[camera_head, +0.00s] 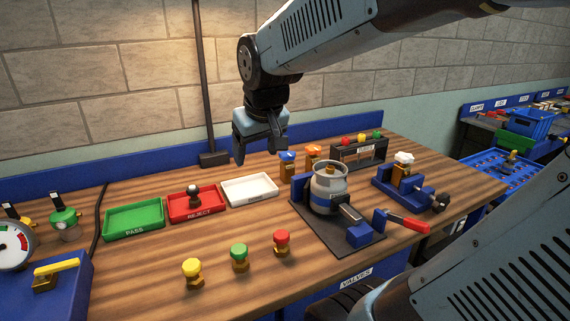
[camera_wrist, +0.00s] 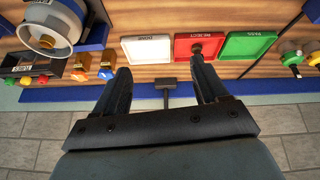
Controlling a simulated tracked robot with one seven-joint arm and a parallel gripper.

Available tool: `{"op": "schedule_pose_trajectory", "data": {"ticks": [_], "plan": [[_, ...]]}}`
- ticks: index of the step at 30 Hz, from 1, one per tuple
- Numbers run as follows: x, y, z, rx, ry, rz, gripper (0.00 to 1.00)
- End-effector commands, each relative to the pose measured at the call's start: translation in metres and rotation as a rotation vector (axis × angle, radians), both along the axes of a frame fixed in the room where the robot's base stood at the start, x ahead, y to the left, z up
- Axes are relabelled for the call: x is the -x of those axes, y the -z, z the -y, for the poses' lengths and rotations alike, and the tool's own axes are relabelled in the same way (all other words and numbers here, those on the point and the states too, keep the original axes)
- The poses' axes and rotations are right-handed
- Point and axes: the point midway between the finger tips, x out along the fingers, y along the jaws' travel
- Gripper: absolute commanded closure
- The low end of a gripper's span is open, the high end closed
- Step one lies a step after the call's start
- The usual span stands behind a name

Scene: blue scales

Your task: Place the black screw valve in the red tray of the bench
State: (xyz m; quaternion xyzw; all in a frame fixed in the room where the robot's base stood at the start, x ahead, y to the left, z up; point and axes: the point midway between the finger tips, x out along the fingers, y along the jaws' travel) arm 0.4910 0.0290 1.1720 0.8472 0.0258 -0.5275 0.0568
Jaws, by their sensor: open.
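The red tray (camera_head: 178,213), marked REJECT, sits on the wooden bench between a green tray and a white tray. A valve with a dark round knob (camera_head: 193,191) stands inside the red tray; it looks like the black screw valve. In the wrist view the valve (camera_wrist: 197,48) shows in the red tray (camera_wrist: 211,38), close to the tip of the right finger. My gripper (camera_head: 261,152) is open and empty, raised above the back of the bench. In the wrist view my gripper (camera_wrist: 161,67) has its fingers wide apart with nothing between them.
The green PASS tray (camera_head: 135,232) and white tray (camera_head: 250,199) flank the red one. Yellow, green and red valves (camera_head: 281,242) stand in front. A grey canister (camera_head: 329,187) on a dark mat (camera_head: 345,246) is to the right. A dark post (camera_head: 203,90) rises behind the trays.

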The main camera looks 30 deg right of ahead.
Motion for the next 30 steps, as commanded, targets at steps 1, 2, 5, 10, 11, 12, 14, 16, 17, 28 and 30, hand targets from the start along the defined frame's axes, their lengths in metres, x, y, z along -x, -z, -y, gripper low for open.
{"op": "schedule_pose_trajectory", "data": {"ticks": [1,2,5,10,11,12,14,16,17,28,30], "plan": [[0.016,-0.004,0.005,-0.007,0.015,0.010,0.27],[0.025,-0.005,0.007,-0.012,0.024,0.014,0.27],[0.052,-0.006,0.015,-0.029,0.053,0.023,0.27],[0.085,-0.005,0.024,-0.056,0.087,0.032,0.27],[0.088,-0.005,0.026,-0.060,0.092,0.033,0.27],[0.093,-0.004,0.027,-0.064,0.096,0.033,0.27],[0.097,-0.004,0.028,-0.069,0.100,0.035,0.27],[0.100,-0.003,0.029,-0.071,0.103,0.034,0.27],[0.100,-0.003,0.029,-0.071,0.104,0.034,0.27],[0.100,-0.003,0.029,-0.071,0.103,0.034,0.27],[0.100,-0.003,0.029,-0.071,0.103,0.034,0.27]]}}
